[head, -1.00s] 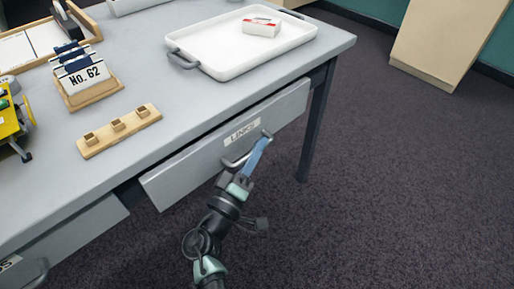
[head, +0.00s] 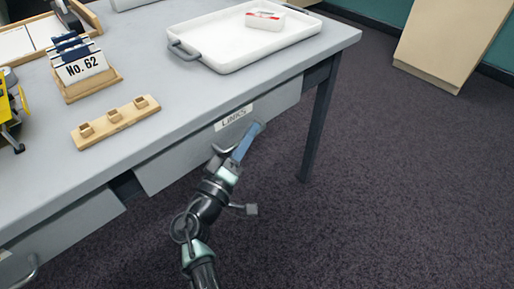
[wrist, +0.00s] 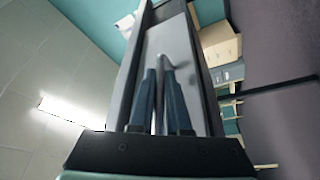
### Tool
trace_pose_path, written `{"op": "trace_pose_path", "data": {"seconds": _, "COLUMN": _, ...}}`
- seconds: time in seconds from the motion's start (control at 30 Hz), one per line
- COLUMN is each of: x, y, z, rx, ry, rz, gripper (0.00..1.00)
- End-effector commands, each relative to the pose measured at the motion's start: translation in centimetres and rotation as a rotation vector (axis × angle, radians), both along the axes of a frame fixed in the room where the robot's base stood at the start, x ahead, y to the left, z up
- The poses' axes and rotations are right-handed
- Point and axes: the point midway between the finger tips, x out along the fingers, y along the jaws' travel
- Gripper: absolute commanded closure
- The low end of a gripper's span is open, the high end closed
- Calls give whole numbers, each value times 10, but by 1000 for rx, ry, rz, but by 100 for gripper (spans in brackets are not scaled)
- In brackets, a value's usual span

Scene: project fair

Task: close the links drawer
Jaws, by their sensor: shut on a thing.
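The links drawer (head: 170,166) is a grey front under the table top, with a "LINKS" label (head: 233,117). Its front sits close under the table's edge, with no open interior showing; I cannot tell if it is fully flush. My gripper (head: 250,140) is at the drawer front, just below the label, and is shut on the drawer's handle. In the wrist view, the two dark blue fingers (wrist: 159,100) stand on either side of the grey metal handle (wrist: 168,62). In the head view, the fingers mostly hide the handle.
On the grey table (head: 140,65) stand a white tray (head: 220,57) with a red-and-white box (head: 265,20), a "No. 62" card holder (head: 85,85) and a wooden block strip (head: 115,122). Another drawer (head: 70,235) is at lower left. Carpet (head: 420,190) to the right is clear.

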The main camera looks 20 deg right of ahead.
Motion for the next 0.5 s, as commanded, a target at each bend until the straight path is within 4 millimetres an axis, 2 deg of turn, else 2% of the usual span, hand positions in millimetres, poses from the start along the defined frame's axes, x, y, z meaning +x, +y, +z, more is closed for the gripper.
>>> {"op": "trace_pose_path", "data": {"seconds": 0.1, "x": 8, "y": 4, "z": -2, "rx": 0, "ry": 2, "rz": 4, "gripper": 100}}
{"op": "trace_pose_path", "data": {"seconds": 0.4, "x": 10, "y": 6, "z": 0, "rx": -2, "ry": 5, "rz": 10, "gripper": 100}}
{"op": "trace_pose_path", "data": {"seconds": 0.43, "x": 11, "y": 6, "z": 0, "rx": -2, "ry": 5, "rz": 10, "gripper": 82}}
{"op": "trace_pose_path", "data": {"seconds": 0.5, "x": 10, "y": 6, "z": 0, "rx": -2, "ry": 5, "rz": 10, "gripper": 73}}
